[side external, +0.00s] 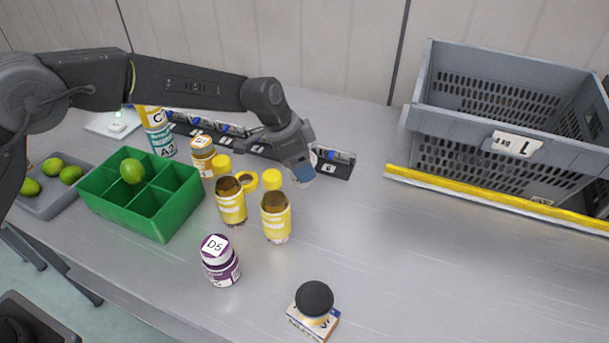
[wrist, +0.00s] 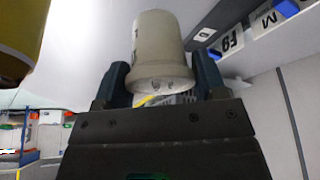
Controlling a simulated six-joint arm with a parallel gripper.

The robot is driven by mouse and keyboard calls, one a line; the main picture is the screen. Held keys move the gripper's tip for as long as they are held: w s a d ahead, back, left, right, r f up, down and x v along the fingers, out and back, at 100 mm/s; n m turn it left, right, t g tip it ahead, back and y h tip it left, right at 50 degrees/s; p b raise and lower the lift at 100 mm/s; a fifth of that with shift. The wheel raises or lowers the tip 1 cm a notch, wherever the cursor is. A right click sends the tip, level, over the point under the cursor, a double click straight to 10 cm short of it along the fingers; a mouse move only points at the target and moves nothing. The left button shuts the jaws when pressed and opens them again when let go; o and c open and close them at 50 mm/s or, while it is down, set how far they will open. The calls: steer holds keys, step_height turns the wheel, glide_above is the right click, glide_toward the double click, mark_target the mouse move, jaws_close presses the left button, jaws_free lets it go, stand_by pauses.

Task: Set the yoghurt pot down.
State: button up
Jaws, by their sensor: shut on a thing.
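In the side view my gripper (side external: 304,172) is low over the grey table, just in front of the dark labelled rack. Only a pale sliver of the pot (side external: 314,158) shows there, the rest hidden by the fingers. I cannot tell whether the pot touches the table.
Two yellow-labelled jars (side external: 276,222) (side external: 231,205) and loose yellow lids (side external: 272,179) stand close, left of the gripper. The dark rack (side external: 339,166) runs behind. A purple jar (side external: 220,262), green divided box (side external: 160,223) and grey crate (side external: 470,120) stand farther off.

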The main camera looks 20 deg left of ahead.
steer(key=shift+d+f, duration=0.15)
steer(key=shift+d, duration=0.1)
steer(key=shift+f, duration=1.95)
steer(key=shift+f, duration=0.1)
steer(key=o, duration=1)
steer(key=shift+f, duration=0.1)
steer(key=shift+r, duration=0.25)
steer(key=v, duration=1.1)
steer(key=shift+a+r, duration=0.15)
steer(key=shift+r, duration=0.2)
